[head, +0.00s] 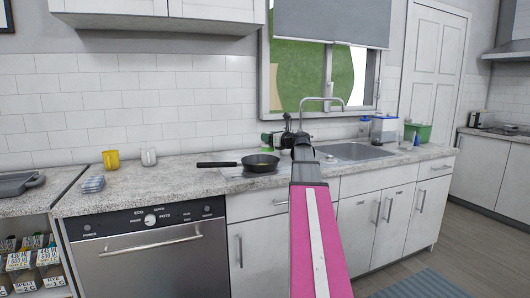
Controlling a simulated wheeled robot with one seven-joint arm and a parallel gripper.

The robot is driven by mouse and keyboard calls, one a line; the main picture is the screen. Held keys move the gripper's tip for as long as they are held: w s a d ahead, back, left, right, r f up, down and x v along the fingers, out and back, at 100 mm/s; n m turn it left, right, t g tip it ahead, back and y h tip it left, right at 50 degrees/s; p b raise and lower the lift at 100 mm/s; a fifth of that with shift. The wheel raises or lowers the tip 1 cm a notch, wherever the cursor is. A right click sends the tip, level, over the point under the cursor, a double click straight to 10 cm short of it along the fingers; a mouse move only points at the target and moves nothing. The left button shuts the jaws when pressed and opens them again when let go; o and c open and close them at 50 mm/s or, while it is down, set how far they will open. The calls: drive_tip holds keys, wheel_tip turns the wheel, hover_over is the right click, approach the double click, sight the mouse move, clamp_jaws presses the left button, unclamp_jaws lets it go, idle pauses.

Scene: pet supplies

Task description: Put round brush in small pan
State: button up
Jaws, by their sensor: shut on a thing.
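The small pan (262,162) is black, with a long dark handle pointing left. It sits on the counter left of the sink. My gripper (287,128) is above and just right of the pan, at the end of my arm, seen from behind. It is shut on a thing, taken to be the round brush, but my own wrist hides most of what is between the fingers. A small green and white item (266,141) shows behind the pan, left of the gripper; I cannot tell what it is.
A yellow mug (111,160) and a white mug (149,156) stand on the left of the counter (190,173). The sink (350,152) with its tall faucet (321,100) lies to the right. A green container (418,132) stands beyond it.

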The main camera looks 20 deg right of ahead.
drive_tip(key=w+f, duration=0.5)
drive_tip(key=f, duration=0.2)
drive_tip(key=shift+w+d+f, duration=0.2)
drive_tip(key=shift+w+d, duration=0.05)
drive_tip(key=shift+w, duration=0.05)
drive_tip(key=shift+f, duration=0.6)
drive_tip(key=o, duration=0.9)
drive_tip(key=shift+r+v, duration=0.2)
drive_tip(key=shift+v, duration=1.8)
drive_tip(key=shift+r+v, duration=0.25)
drive_tip(key=shift+v, duration=1.75)
drive_tip(key=shift+r+v, duration=0.2)
drive_tip(key=shift+v, duration=1.8)
